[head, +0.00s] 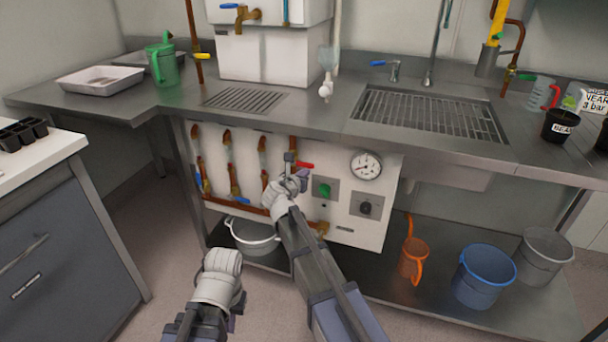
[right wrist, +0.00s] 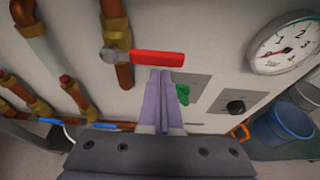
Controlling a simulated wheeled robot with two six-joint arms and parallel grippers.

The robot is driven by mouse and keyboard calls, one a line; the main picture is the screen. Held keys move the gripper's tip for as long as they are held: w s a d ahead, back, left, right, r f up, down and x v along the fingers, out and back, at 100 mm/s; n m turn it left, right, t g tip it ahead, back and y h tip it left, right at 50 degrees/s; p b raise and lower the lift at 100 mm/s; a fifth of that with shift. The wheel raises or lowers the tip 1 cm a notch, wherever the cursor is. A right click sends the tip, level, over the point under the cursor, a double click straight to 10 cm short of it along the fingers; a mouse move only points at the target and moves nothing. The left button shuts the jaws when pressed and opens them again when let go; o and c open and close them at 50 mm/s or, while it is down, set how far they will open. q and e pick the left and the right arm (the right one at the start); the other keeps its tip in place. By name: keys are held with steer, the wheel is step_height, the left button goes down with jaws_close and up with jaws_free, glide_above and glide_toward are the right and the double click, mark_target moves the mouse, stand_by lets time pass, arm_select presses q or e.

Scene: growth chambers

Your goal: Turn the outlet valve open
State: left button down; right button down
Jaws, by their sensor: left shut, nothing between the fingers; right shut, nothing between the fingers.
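A valve with a red lever (right wrist: 155,58) sits on a copper and brass vertical pipe on the white panel. The lever lies sideways, across the pipe, pointing right.
A pressure gauge (head: 366,165), a green knob (head: 325,189) and a black knob (head: 365,207) are right of the valve. Pipes with blue levers (head: 206,186) run to the left. A white basin (head: 253,236), orange can (head: 412,258) and blue bucket (head: 483,276) stand below.

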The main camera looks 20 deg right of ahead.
mark_target(304, 163)
steer(key=shift+r+n+h+p, duration=0.3)
steer(key=shift+r+n+p, duration=0.1)
steer(key=shift+r+n, duration=0.15)
stand_by(0.4)
steer(key=shift+r+n+g+h+p, duration=0.3)
steer(key=shift+r+n+g+p, duration=0.1)
steer(key=shift+n, duration=0.25)
steer(key=shift+w+r+n+h+p, duration=0.1)
steer(key=shift+r+n+h+p, duration=0.4)
steer(key=shift+r+n, duration=0.35)
steer(key=shift+r, duration=0.2)
steer(key=a+r+p, duration=0.1)
steer(key=w+a+r+p, duration=0.1)
steer(key=p, duration=0.1)
steer(key=shift+w+a+r, duration=0.1)
steer(key=shift+w+r, duration=0.05)
steer(key=shift+r, duration=0.25)
steer(key=shift+f, duration=0.1)
